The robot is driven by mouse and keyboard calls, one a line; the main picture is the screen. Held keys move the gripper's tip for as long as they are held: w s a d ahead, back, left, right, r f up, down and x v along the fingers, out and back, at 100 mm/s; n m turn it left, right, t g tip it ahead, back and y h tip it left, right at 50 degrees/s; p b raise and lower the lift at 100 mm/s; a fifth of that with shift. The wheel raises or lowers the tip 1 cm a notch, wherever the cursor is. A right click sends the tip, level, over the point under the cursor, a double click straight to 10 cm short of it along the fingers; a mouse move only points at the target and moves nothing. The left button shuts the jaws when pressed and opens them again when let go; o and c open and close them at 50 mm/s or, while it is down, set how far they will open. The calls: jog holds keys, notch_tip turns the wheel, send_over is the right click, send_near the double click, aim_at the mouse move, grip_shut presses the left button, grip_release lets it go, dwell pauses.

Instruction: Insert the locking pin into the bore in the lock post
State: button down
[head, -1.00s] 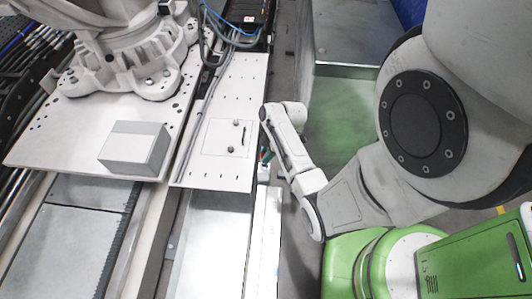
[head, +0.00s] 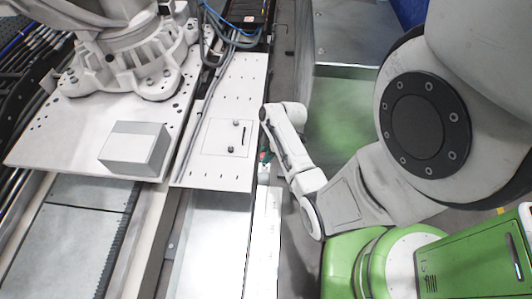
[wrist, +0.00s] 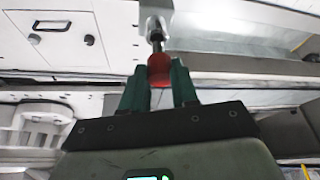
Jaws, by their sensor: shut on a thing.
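My gripper (wrist: 160,85) has two green fingers, shut on the red head of the locking pin (wrist: 159,68). The pin's dark metal shank points away from the fingers, toward a silver round fitting (wrist: 155,24) on a pale block, seemingly the lock post. The shank's far end meets or overlaps this fitting; I cannot tell how deep it is in the bore. In the head view my gripper (head: 266,157) is small, beside the right edge of the white plate, and mostly hidden by my arm. A small pale block (head: 263,174) is just below it.
The white plate (head: 215,170) with a small panel and two dark knobs lies left of my gripper. A grey box (head: 134,148) sits on the carriage under a large robot base (head: 135,60). A long pale rail (head: 263,240) runs toward the front. A greenish panel (head: 338,120) stands at right.

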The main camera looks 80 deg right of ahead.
jog(key=shift+f+b, duration=1.45)
jog(key=shift+f, duration=0.45)
jog(key=c, duration=0.8)
grip_release()
jog(key=shift+r, duration=0.1)
notch_tip(320, 180, up, 3)
jog(key=shift+f+p, duration=0.1)
jog(key=shift+p, duration=0.35)
jog(key=s+a+r, duration=0.2)
jog(key=s+r, duration=0.1)
jog(key=s, duration=0.1)
jog(key=s+a+r+p, duration=0.1)
jog(key=s+a+r, duration=0.2)
jog(key=s, duration=0.1)
jog(key=s+a+r+p, duration=0.1)
jog(key=s+a+r, duration=0.1)
jog(key=s+r, duration=0.1)
jog(key=shift+s+a+r, duration=0.25)
jog(key=shift+s+r, duration=0.15)
jog(key=shift+r, duration=0.15)
